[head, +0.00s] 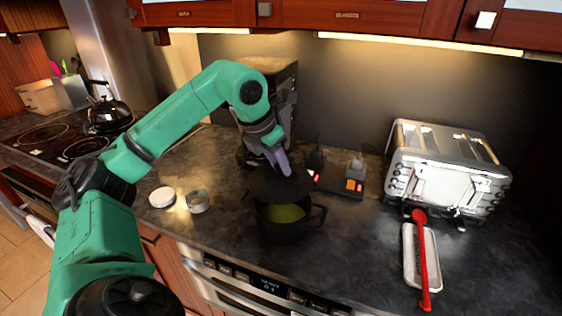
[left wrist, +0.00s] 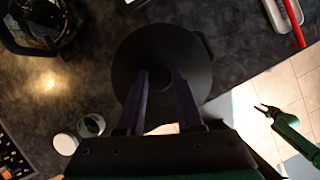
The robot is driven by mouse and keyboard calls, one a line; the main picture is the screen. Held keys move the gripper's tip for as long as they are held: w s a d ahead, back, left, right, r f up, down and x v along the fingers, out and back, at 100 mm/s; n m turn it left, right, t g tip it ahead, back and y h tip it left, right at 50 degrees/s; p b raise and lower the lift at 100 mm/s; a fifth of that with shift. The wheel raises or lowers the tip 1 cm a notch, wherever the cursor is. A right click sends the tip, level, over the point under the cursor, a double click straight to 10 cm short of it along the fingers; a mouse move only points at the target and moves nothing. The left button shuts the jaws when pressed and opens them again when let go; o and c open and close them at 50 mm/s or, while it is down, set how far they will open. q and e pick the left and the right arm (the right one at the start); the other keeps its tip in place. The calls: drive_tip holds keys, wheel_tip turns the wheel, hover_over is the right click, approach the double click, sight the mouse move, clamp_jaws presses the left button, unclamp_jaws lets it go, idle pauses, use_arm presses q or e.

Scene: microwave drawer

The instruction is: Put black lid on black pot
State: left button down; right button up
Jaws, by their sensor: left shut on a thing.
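My left gripper (head: 286,172) is shut on the black lid (head: 270,184) and holds it over the black pot (head: 283,232). The lid is apart from the rim at the front, where the pot's yellow-green contents show; the contact at the back is hidden. In the left wrist view the round lid (left wrist: 150,50) lies under the fingers of my left gripper (left wrist: 162,88) and covers most of the pot. My right gripper (left wrist: 265,109) shows small at the right of the left wrist view, with its fingers apart and empty; it is not in the head view.
A white lid (head: 162,197) and a small jar (head: 198,201) stand left of the pot. A dark block with shakers (head: 338,185) stands close behind it to the right. A toaster (head: 445,170) and a tray (head: 421,255) with a red spoon (head: 422,260) are farther right.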

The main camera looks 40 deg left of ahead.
sight(278, 176)
use_arm(q)
drive_tip(key=b+x, duration=0.3)
drive_tip(key=x, duration=0.1)
drive_tip(key=shift+s+f, duration=0.15)
drive_tip(key=shift+s, duration=0.05)
drive_tip(key=shift+s+f+b, duration=0.2)
drive_tip(key=shift+f+b, duration=0.6)
drive_tip(key=shift+f, duration=0.35)
drive_tip(key=shift+w, duration=0.1)
use_arm(e)
drive_tip(key=f, duration=0.1)
drive_tip(key=w+f, duration=0.1)
drive_tip(key=f, duration=0.3)
drive_tip(key=shift+w+a, duration=0.2)
drive_tip(key=shift+w, duration=0.2)
use_arm(q)
drive_tip(key=shift+r, duration=0.1)
use_arm(e)
drive_tip(key=shift+r, duration=0.2)
use_arm(q)
drive_tip(key=shift+f, duration=0.55)
use_arm(e)
drive_tip(key=shift+d+f, duration=0.1)
drive_tip(key=shift+f, duration=0.15)
